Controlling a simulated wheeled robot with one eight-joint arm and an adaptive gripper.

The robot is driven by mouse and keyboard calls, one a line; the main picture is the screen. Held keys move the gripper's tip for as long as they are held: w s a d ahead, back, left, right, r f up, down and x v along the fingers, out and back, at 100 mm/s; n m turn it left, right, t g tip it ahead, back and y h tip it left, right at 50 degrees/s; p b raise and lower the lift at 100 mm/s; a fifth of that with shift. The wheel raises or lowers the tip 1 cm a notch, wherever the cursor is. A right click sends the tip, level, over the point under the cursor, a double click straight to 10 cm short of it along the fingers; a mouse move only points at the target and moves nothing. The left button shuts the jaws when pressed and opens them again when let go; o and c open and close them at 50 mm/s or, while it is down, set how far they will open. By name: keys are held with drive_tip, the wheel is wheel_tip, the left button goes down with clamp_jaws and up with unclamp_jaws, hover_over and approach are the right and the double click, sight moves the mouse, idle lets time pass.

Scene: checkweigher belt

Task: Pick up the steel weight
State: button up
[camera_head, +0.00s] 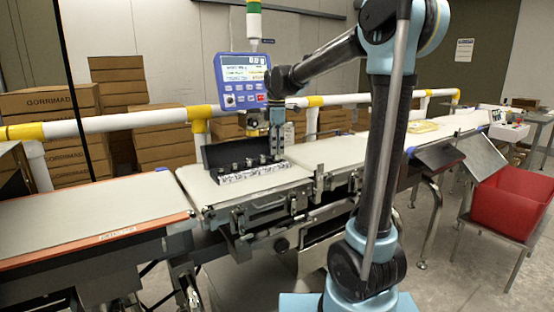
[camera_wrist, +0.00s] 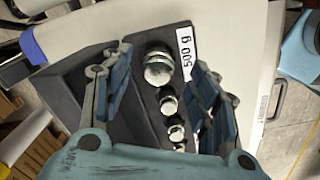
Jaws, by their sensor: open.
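Several shiny steel weights stand in a row, graded by size, in a dark open case (camera_head: 228,153). In the wrist view the largest steel weight (camera_wrist: 158,68) is at the far end of the row, beside a "500 g" label (camera_wrist: 186,53). Smaller ones run toward the camera, such as a knobbed weight (camera_wrist: 168,103). My gripper (camera_wrist: 160,75) is open above the case, its fingers on either side of the row; nothing is held. In the head view my gripper (camera_head: 277,142) points down over the right end of the case. Contact with any weight cannot be told.
The case rests on the pale weighing belt (camera_head: 215,188). An orange-edged belt (camera_head: 90,212) lies left. A blue display (camera_head: 242,80) stands behind, near my arm. White and yellow rails (camera_head: 105,123) and stacked cartons (camera_head: 60,103) are at the back. A red bin (camera_head: 510,205) stands right.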

sight(277, 155)
drive_tip(key=shift+w+f, duration=0.15)
drive_tip(key=shift+f, duration=1)
drive_tip(key=shift+w+f, duration=0.1)
drive_tip(key=shift+f, duration=1)
drive_tip(key=shift+o, duration=0.2)
drive_tip(key=shift+r, duration=0.1)
drive_tip(key=c, duration=0.9)
drive_tip(key=shift+s+r, duration=0.1)
drive_tip(key=shift+s, duration=0.1)
clamp_jaws()
